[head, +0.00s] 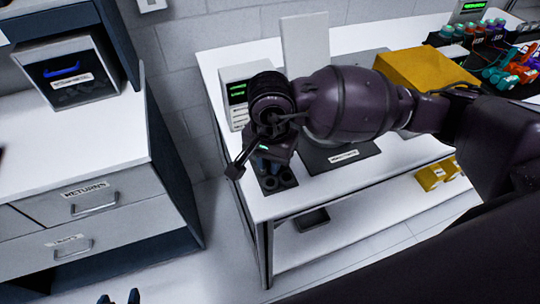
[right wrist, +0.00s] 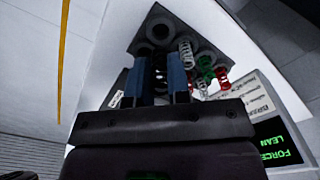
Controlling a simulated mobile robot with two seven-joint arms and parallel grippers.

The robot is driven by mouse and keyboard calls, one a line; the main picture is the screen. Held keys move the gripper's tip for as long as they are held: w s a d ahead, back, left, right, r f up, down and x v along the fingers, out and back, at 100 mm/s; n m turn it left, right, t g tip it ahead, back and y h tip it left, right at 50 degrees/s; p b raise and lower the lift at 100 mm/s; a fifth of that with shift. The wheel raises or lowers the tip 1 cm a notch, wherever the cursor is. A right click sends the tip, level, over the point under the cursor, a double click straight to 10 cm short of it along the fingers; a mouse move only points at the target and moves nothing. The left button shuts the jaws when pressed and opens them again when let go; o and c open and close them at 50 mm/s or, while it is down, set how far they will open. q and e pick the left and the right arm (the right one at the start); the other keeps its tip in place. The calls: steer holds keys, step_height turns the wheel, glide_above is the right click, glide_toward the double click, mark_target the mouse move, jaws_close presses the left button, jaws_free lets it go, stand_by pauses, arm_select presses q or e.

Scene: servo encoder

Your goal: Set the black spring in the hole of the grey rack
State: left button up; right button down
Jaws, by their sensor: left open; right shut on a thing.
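The grey rack (head: 292,180) is a dark block with round holes near the table's front left corner in the head view. In the right wrist view the rack (right wrist: 192,18) holds a white, a green and a red spring, and one round hole (right wrist: 158,30) looks empty. My right gripper (head: 264,164) is over the rack; in the right wrist view its blue fingers (right wrist: 160,78) are shut on the black spring (right wrist: 159,72), close to the empty hole. The spring is mostly hidden between the fingers, and I cannot tell whether it touches the rack. My left gripper (head: 119,298) is open and empty at the bottom edge.
A device with a green screen (head: 236,98) stands behind the rack, and a dark labelled pad (head: 345,158) lies right of it. A yellow box (head: 425,68) stands further right. A white drawer cabinet (head: 85,150) is at left, with floor between it and the table.

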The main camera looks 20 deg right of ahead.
step_height(320, 180, down, 2)
steer(key=shift+b, duration=0.35)
steer(key=shift+f, duration=0.75)
steer(key=shift+r, duration=0.1)
steer(key=shift+b, duration=0.4)
steer(key=shift+f, duration=0.25)
steer(key=shift+f+b, duration=0.15)
steer(key=shift+b, duration=0.15)
steer(key=shift+f, duration=0.3)
